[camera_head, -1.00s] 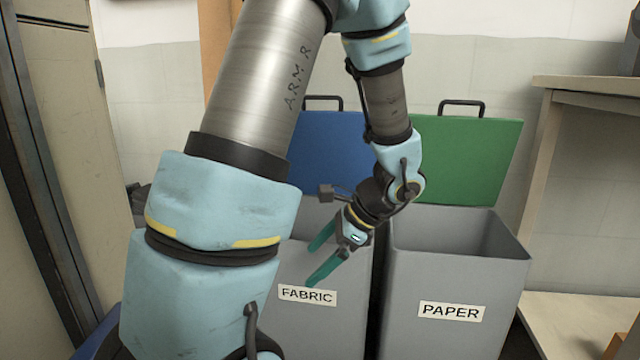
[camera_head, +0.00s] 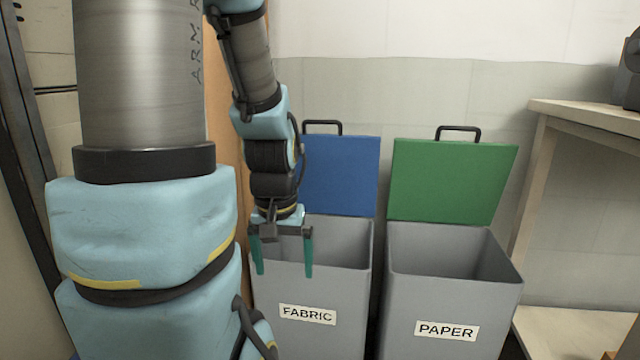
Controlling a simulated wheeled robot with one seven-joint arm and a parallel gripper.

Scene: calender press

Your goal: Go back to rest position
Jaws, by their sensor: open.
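My gripper (camera_head: 283,268) points down in front of the left part of the fabric bin. Its two green fingers are spread apart with nothing between them. My arm fills the left side of the view and bends down to the gripper. The fabric bin (camera_head: 340,300) is grey, with a raised blue lid (camera_head: 342,175) and a FABRIC label. My arm and gripper hide its left part.
A grey paper bin (camera_head: 425,285) with a raised green lid (camera_head: 450,182) stands to the right of the fabric bin. A wooden table (camera_head: 590,115) is at the far right, with a dark object (camera_head: 630,75) on it. A pale wall is behind.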

